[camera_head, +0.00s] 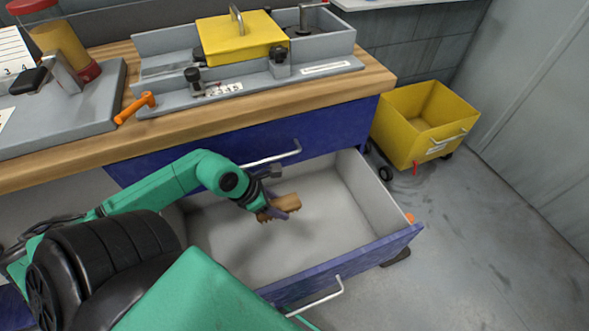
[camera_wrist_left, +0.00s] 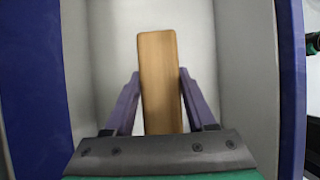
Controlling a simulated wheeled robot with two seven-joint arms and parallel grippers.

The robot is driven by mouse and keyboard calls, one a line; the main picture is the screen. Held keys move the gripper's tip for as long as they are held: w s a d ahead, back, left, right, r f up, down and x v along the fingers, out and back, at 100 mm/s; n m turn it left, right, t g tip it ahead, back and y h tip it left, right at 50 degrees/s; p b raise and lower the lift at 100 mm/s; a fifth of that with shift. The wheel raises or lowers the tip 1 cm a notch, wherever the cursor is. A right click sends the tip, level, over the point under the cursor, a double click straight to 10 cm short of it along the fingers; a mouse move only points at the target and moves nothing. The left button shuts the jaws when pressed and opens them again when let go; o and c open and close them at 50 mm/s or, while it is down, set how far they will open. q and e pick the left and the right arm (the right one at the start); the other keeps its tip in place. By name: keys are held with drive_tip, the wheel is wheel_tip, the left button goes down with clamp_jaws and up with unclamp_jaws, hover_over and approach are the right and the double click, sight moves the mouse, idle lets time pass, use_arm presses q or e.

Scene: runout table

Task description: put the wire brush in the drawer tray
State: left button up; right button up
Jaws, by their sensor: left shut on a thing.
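The wire brush (camera_head: 285,203) has a wooden block, with its bristle side facing down in the head view. My left gripper (camera_head: 272,207) is shut on it, over the open drawer tray (camera_head: 235,246). In the left wrist view the wooden back of the brush (camera_wrist_left: 160,75) lies between the two purple fingers of my left gripper (camera_wrist_left: 158,88). The grey drawer floor shows around the brush; I cannot tell whether the brush touches it. The drawer is pulled out, with a blue front. My right gripper is not in view.
A wooden bench top (camera_head: 365,80) above the drawer carries a grey fixture with a yellow cover (camera_head: 240,38). An orange-handled part (camera_head: 135,107) lies at the left. A yellow bin (camera_head: 425,120) stands on the floor at right. The tray is otherwise empty where visible.

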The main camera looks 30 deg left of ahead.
use_arm(q)
drive_tip(key=shift+w+d+f, duration=0.1)
drive_tip(key=shift+w+f, duration=0.2)
drive_tip(key=shift+f, duration=0.05)
use_arm(e)
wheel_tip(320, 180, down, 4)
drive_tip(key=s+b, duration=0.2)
drive_tip(key=b, duration=0.2)
use_arm(q)
drive_tip(key=f+b, duration=0.1)
drive_tip(key=f, duration=1.8)
drive_tip(key=shift+s+f+b, duration=0.1)
drive_tip(key=shift+s+b, duration=0.1)
drive_tip(key=shift+b, duration=0.15)
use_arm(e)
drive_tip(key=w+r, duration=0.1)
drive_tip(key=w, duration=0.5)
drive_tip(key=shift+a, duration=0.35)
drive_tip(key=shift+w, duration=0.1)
use_arm(q)
drive_tip(key=o, duration=1.3)
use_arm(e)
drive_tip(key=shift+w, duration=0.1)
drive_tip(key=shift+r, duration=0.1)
